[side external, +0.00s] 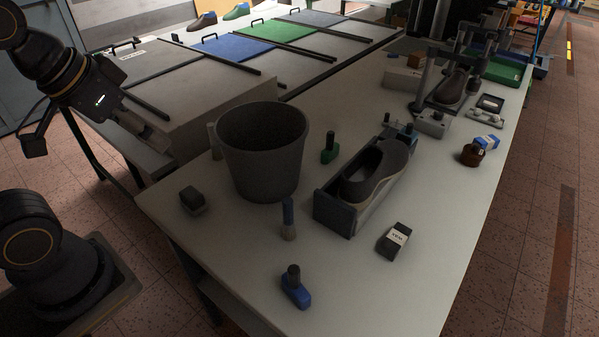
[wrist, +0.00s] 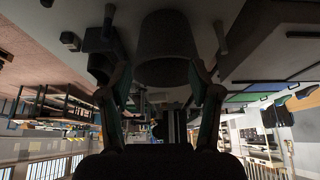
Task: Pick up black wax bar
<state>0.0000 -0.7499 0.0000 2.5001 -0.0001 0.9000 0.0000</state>
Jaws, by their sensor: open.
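A small black block with a white label, which looks like the black wax bar (side external: 394,240), lies on the light table right of the shoe holder. It appears to show again in the upside-down wrist view, at the upper left (wrist: 70,41). My gripper (wrist: 164,24) is open and empty, its two fingers spread on either side of the grey bucket in that view. In the side external view my arm is at the upper left, raised and well away from the bar. The fingers are hard to make out there.
A large grey bucket (side external: 262,155) and a holder with a dark shoe form (side external: 376,172) stand between my arm and the bar. A dark block (side external: 193,200), a brush (side external: 288,220), a blue bottle (side external: 295,288) and a green bottle (side external: 328,148) are nearby.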

